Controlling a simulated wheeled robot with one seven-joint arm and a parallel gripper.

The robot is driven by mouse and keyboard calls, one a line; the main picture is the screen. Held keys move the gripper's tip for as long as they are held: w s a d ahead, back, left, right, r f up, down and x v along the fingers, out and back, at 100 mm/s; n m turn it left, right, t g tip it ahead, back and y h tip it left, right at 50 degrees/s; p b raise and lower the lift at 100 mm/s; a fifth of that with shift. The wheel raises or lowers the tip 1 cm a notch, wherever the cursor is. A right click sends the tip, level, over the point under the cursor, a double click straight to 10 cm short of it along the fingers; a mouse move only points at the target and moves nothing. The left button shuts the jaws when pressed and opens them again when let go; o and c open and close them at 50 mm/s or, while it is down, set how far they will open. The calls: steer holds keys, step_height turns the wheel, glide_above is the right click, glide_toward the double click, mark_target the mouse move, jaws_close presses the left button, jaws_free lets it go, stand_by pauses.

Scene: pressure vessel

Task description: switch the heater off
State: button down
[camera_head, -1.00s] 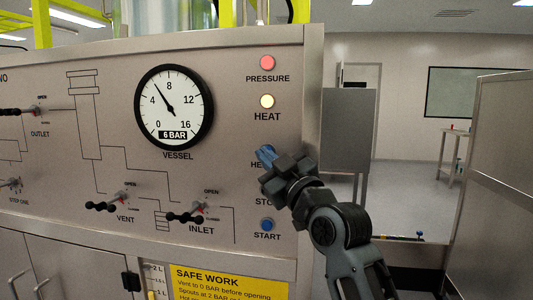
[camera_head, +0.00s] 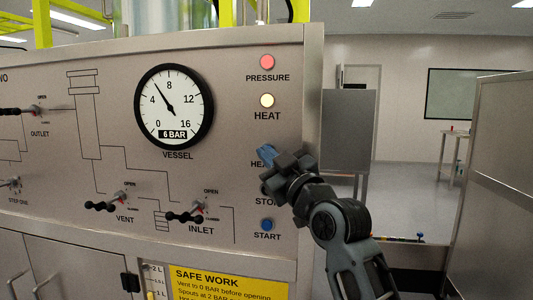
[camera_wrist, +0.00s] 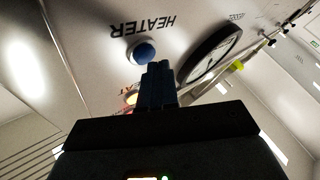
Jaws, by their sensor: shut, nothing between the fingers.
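The heater button is a round blue knob (camera_wrist: 145,53) beside the upside-down HEATER label (camera_wrist: 143,27) in the wrist view. In the head view my gripper covers most of it and part of its label. My gripper (camera_head: 267,154) is shut and empty, its blue fingers pointing at the panel. In the wrist view the fingertips (camera_wrist: 158,66) overlap the lower right edge of the knob; I cannot tell whether they touch it. The HEAT lamp (camera_head: 267,101) above is pale yellow and looks lit.
The red PRESSURE lamp (camera_head: 267,62) is above. The STOP button is hidden behind my gripper; the blue START button (camera_head: 267,225) is below. The gauge (camera_head: 174,107) reads 6 BAR. The INLET (camera_head: 186,215) and VENT (camera_head: 104,205) handles stick out at lower left.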

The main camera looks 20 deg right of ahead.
steer(key=shift+w+d+b, duration=0.25)
steer(key=shift+w+b, duration=0.05)
steer(key=shift+w, duration=0.05)
stand_by(0.6)
steer(key=shift+s, duration=0.1)
steer(key=shift+s+a, duration=0.5)
steer(key=shift+s, duration=0.1)
steer(key=s+a+p, duration=0.1)
steer(key=s, duration=0.1)
steer(key=s+a+p, duration=0.1)
steer(key=s+a, duration=0.1)
stand_by(0.7)
stand_by(0.6)
